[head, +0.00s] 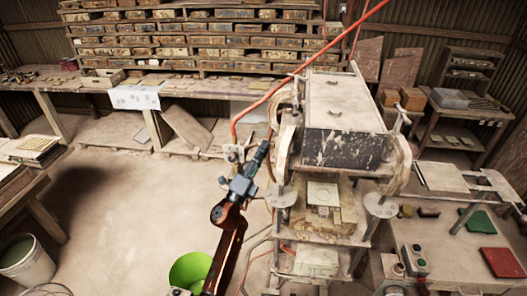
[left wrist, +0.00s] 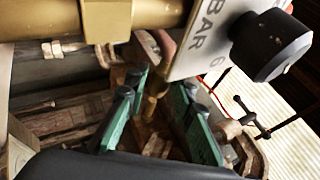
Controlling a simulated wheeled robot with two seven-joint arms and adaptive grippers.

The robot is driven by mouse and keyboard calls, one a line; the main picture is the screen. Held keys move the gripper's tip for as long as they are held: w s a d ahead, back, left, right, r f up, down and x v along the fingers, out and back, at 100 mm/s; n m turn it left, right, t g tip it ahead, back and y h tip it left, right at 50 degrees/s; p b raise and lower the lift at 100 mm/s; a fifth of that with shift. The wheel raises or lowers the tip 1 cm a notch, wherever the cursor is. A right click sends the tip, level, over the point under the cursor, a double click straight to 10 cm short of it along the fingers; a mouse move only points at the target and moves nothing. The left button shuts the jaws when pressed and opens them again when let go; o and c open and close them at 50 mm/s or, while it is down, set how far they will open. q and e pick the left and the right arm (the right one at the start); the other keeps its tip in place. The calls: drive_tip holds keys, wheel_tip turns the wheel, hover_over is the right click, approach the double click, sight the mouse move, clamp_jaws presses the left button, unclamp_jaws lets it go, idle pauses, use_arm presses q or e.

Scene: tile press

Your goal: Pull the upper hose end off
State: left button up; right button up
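An orange-red hose (head: 262,101) comes down from the upper right to a small valve fitting (head: 232,152) on the left of the press (head: 335,110). My left gripper (head: 263,148) is just right of that fitting in the head view, pointing up. In the left wrist view its teal fingers (left wrist: 158,112) are spread apart. A brass stub (left wrist: 152,98) shows between them; I see no firm contact. A brass body (left wrist: 130,14), a plate marked BAR (left wrist: 205,40) and a black knob (left wrist: 270,45) are close above. The exact hose end is hard to make out. My right gripper is out of view.
The press frame stands close to the right of my left arm. A green bucket (head: 189,270) is on the floor beside the arm. A control table (head: 450,250) is at right, a long bench (head: 85,80) at the back. The floor to the left is mostly clear.

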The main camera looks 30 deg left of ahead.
use_arm(q)
drive_tip(key=v, duration=1.2)
idle(0.6)
